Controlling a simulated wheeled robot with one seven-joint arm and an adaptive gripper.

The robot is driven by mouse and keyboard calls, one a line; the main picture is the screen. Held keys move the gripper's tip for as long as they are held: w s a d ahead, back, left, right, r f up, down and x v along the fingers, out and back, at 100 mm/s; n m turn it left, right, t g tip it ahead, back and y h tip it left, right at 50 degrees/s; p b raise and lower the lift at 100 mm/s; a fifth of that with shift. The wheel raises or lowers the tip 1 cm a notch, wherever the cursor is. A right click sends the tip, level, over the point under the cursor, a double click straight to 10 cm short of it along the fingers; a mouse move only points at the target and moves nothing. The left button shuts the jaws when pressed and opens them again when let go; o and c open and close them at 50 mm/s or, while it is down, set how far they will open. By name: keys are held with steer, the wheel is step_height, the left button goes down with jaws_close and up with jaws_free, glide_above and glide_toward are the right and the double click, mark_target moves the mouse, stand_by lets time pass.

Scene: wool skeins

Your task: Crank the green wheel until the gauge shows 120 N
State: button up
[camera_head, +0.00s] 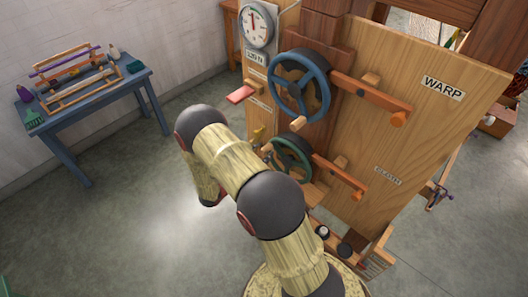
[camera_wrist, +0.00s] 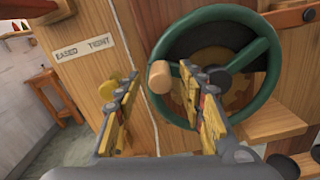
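The green wheel (camera_head: 307,158) is mounted on the wooden board, below a blue wheel. In the wrist view the green wheel (camera_wrist: 268,88) fills the upper right. Its wooden handle knob (camera_wrist: 160,77) sticks out on the left of the rim, toward the camera. My gripper (camera_wrist: 160,88) is open. Its two fingers stand apart with the knob between or just beyond their tips; I see no contact. In the head view my arm hides the gripper. The gauge (camera_head: 256,26) is a round white dial with a red needle pointing about straight up; its figures are too small to read.
The blue wheel (camera_head: 299,86) sits above, with wooden levers to its right. A red lever (camera_head: 240,94) juts out at left. A label (camera_wrist: 84,47) reads "EASED TIGHT". A blue table (camera_head: 85,90) stands at far left, with clear floor between.

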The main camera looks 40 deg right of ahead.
steer(key=shift+d, duration=0.8)
steer(key=c, duration=0.3)
jaws_close()
